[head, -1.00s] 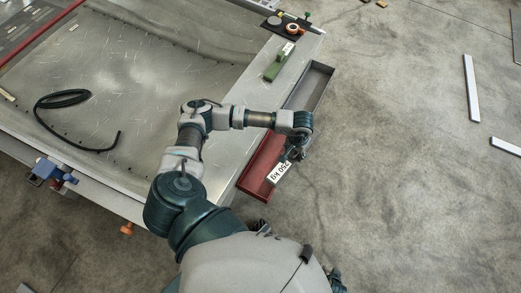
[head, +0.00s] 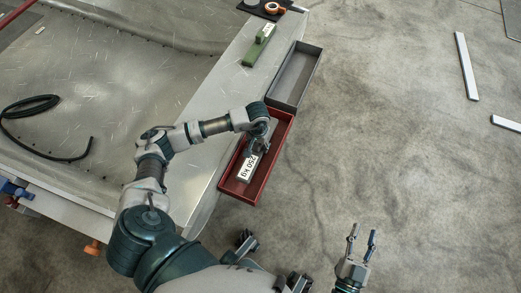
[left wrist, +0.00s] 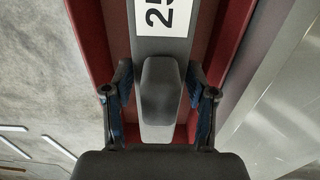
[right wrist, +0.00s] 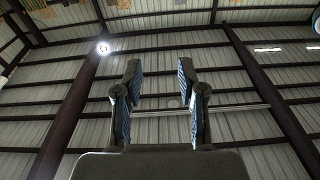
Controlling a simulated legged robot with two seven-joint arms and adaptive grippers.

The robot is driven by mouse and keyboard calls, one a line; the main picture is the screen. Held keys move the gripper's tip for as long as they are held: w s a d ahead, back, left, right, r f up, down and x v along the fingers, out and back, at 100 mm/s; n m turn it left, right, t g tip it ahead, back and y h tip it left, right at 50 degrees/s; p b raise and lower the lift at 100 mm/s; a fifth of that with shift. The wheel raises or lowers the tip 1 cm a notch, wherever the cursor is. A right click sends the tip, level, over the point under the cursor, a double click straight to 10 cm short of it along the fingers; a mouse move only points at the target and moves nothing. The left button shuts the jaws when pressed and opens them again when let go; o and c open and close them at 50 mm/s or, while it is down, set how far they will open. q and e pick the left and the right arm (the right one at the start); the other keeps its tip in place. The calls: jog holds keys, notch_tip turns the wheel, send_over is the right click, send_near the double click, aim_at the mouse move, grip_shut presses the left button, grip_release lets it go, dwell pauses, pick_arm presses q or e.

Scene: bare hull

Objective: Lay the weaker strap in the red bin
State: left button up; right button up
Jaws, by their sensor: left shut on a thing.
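The grey strap piece with a white label (head: 247,167) is over or inside the red bin (head: 257,187); I cannot tell whether it touches the floor. Its label begins "25" in the left wrist view (left wrist: 163,15). My left gripper (head: 258,146) is shut on its dark raised grip (left wrist: 161,88), a finger on each side, with red walls beyond. A green piece with a white label (head: 259,45), perhaps the other strap, lies on the metal panel's edge; its label is unreadable. My right gripper (head: 362,243) is open and empty over the floor, facing the roof.
A grey bin (head: 296,75) adjoins the red bin's far end. The metal panel (head: 130,90) runs along their left, with a black hose (head: 42,117) on it. An orange roll (head: 273,9) lies at the far edge. Concrete floor at right is mostly clear, with white strips (head: 466,66).

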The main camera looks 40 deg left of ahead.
aim_at(259, 150)
pick_arm(q)
notch_tip(259, 150, down, 4)
jog(key=shift+s+d+r+b, duration=0.1)
jog(key=shift+r+b, duration=0.1)
jog(key=shift+b, duration=0.25)
jog(key=shift+f, duration=0.35)
pick_arm(e)
jog(key=r, duration=0.1)
jog(key=t, duration=0.1)
jog(key=r+t, duration=0.1)
jog(key=shift+s+r+y, duration=0.25)
jog(key=shift+r+y, duration=0.05)
jog(key=shift+s, duration=0.1)
pick_arm(q)
jog(key=o, duration=1.4)
jog(key=shift+c, duration=0.2)
pick_arm(e)
jog(key=shift+r, duration=0.1)
